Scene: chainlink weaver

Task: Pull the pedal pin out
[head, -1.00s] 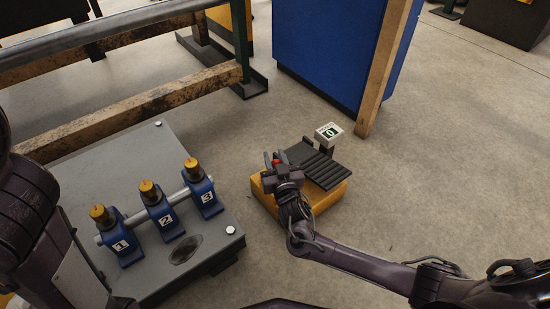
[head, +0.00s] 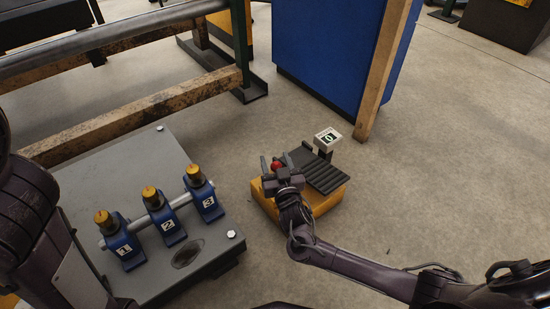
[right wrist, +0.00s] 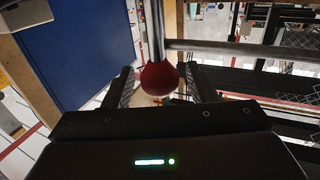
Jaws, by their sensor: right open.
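The pedal pin shows as a red ball knob (head: 277,163) at the left side of the yellow pedal unit (head: 330,203) on the floor. In the right wrist view the red knob (right wrist: 158,78) has a metal shaft running up from it. My right gripper (head: 277,169) is open at the knob. In the right wrist view one finger of the right gripper (right wrist: 160,82) stands on each side of the knob, with gaps visible. The lower part of the pin is hidden in the head view. My left arm is at the left edge; its gripper is out of view.
A black ribbed pedal (head: 325,177) and a small sign reading 0 (head: 327,137) are on the unit. A grey platform (head: 110,165) with blue numbered stations (head: 162,218) stands left. A blue cabinet (head: 330,50) is behind. The floor to the right is clear.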

